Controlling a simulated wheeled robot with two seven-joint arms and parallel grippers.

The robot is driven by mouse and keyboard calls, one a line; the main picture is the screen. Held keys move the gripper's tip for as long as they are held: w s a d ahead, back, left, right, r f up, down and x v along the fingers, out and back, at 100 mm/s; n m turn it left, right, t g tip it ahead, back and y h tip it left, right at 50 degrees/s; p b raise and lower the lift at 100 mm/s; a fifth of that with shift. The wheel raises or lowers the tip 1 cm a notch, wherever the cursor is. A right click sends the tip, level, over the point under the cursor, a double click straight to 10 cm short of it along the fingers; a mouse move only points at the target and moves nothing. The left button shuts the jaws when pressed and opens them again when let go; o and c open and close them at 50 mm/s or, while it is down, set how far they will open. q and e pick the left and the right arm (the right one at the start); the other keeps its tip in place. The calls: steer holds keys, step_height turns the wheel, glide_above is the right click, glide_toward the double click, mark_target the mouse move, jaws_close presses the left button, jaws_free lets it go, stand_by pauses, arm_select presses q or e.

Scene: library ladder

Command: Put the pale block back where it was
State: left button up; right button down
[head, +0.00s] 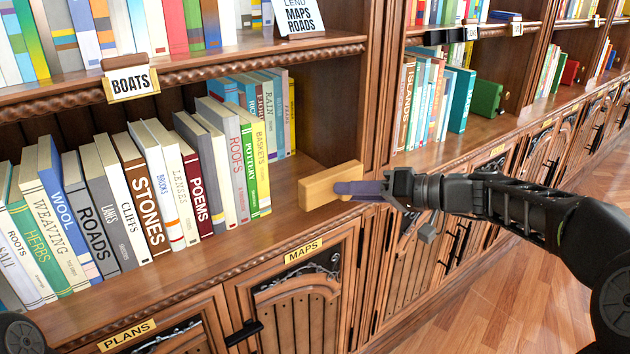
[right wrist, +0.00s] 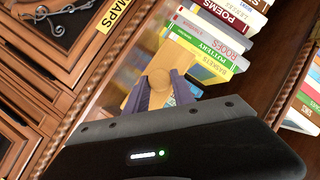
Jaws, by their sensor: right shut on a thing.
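The pale block (head: 318,189) is at the right end of the lower left shelf, close to the upright, near the shelf's front edge. I cannot tell whether it rests on the board. In the right wrist view the pale block (right wrist: 147,62) shows a round knob on its near face. My right gripper (head: 350,188) is shut on this knob, with purple fingers on both sides; the gripper shows also in the right wrist view (right wrist: 163,88). My left gripper is not in view.
A row of books (head: 135,190) stands left of the block, ending with the yellow-spined Baskets book (head: 261,165); bare shelf lies between. More books stand behind. The wooden upright (head: 370,110) is just right. Cupboard doors (head: 300,290) with handles are below.

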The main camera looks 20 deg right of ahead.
steer(key=w+a, duration=0.1)
steer(key=w, duration=0.2)
steer(key=w+a+p, duration=0.1)
steer(key=w, duration=0.2)
steer(key=w+a, duration=0.2)
steer(key=w, duration=0.2)
steer(key=shift+p, duration=0.3)
steer(key=shift+w+a+r, duration=0.1)
steer(key=shift+w+a, duration=0.15)
steer(key=shift+w, duration=0.15)
step_height(320, 180, down, 4)
steer(key=shift+r, duration=0.15)
